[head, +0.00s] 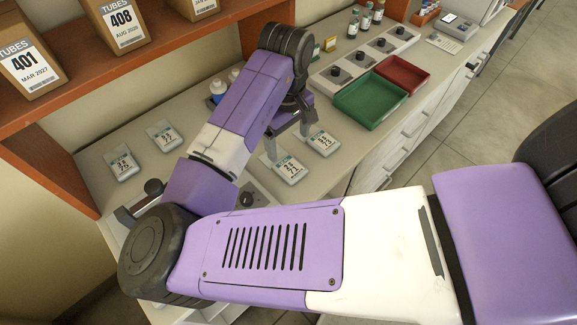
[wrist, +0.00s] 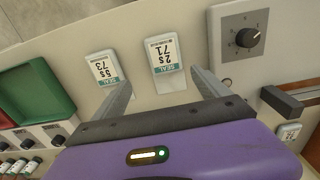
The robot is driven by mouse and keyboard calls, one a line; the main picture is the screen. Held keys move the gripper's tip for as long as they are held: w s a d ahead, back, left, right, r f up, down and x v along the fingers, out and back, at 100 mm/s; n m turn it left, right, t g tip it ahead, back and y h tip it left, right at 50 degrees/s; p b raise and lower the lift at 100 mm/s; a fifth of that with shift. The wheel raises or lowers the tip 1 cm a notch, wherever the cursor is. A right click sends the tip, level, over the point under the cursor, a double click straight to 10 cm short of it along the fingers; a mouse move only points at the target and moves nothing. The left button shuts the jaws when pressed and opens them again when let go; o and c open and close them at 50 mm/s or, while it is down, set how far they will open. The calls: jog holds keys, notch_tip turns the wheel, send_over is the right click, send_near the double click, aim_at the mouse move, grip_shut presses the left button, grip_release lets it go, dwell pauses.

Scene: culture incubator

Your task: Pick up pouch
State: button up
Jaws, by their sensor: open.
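Several white pouches with numbered labels and teal bands lie flat on the pale bench. In the head view, pouch 71 (head: 290,170) and pouch 73 (head: 323,141) lie by my gripper (head: 290,139); two more pouches (head: 122,164) (head: 164,136) lie to the left. In the wrist view, pouch 71 (wrist: 164,54) lies ahead of the gap between my fingers (wrist: 160,88). Pouch 73 (wrist: 104,68) is just beyond the left finger. Another pouch (wrist: 289,133) shows at the right. My gripper is open and empty. Its height above the bench is unclear.
A green tray (head: 362,113) and a red tray (head: 424,75) sit right of the pouches, before a row of knobs (head: 360,59). Small bottles (head: 365,19) stand behind. A grey dial box (wrist: 252,62) is near pouch 71. A brown shelf (head: 60,84) holds boxes at left.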

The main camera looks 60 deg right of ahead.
aim_at(286, 163)
jog(key=shift+w+a+f, duration=0.1)
jog(key=shift+a+f, duration=0.1)
jog(key=shift+a, duration=0.25)
jog(key=shift+a+f, duration=0.1)
jog(key=shift+f, duration=0.25)
jog(key=shift+f+p, duration=0.55)
jog(key=shift+f, duration=2.85)
jog(key=c, duration=1.5)
